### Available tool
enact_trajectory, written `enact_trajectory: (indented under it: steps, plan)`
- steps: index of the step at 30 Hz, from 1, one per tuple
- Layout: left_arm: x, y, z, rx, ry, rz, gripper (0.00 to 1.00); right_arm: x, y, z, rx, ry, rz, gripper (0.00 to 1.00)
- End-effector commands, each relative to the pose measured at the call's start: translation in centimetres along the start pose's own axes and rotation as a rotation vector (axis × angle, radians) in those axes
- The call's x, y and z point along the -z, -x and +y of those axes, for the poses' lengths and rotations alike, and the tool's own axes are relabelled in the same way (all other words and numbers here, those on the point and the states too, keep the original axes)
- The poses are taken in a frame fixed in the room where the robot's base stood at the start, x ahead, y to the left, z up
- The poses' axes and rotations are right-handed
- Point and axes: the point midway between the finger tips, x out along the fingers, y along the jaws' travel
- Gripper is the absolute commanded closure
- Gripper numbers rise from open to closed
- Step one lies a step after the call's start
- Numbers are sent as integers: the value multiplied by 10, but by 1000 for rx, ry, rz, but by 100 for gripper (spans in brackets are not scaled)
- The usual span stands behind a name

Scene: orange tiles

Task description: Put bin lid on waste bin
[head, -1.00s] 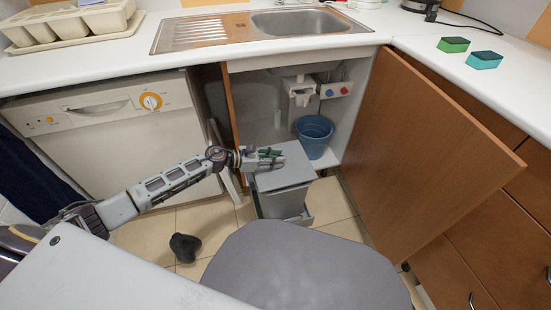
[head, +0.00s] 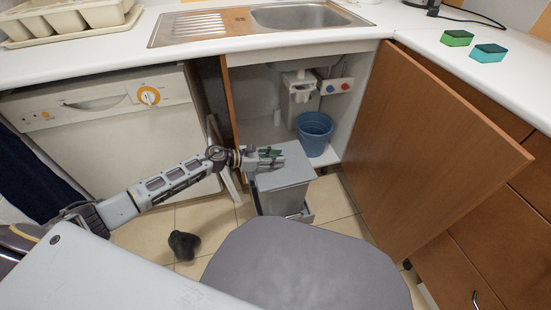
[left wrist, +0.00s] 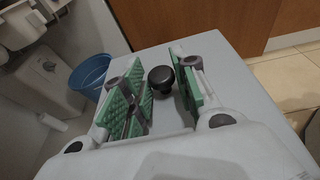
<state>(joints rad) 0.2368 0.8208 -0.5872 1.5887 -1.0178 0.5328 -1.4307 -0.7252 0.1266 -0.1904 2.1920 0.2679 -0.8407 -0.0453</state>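The grey waste bin (head: 284,202) stands on the floor in front of the open cabinet. The flat grey bin lid (head: 293,172) lies over its top; I cannot tell whether it is fully seated. The lid (left wrist: 235,82) and its dark round knob (left wrist: 162,77) show in the left wrist view. My left gripper (head: 268,157) is low over the lid. In the left wrist view its green-padded fingers (left wrist: 160,88) are apart, with the knob between them and a visible gap on each side. The gripper hides the knob in the head view. My right gripper is not in view.
A blue bucket (head: 314,134) stands in the cabinet behind the bin. The open cabinet door (head: 425,150) is to the right. A dishwasher (head: 105,135) is at the left. A dark lump (head: 184,246) lies on the tiled floor.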

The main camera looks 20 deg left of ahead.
Motion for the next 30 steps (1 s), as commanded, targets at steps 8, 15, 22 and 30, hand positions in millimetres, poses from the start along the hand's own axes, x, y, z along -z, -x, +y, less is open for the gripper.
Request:
enact_trajectory:
  steps: [8, 15, 22, 30]
  plan:
    - [0, 0, 0, 0, 0, 0, 48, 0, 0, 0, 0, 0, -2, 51]
    - [0, 0, 0, 0, 0, 1, 48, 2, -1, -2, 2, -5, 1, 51]
    - [1, 8, 0, -1, 1, 1, 48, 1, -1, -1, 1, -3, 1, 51]
    - [1, 31, 0, 0, -1, 2, 48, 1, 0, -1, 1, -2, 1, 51]
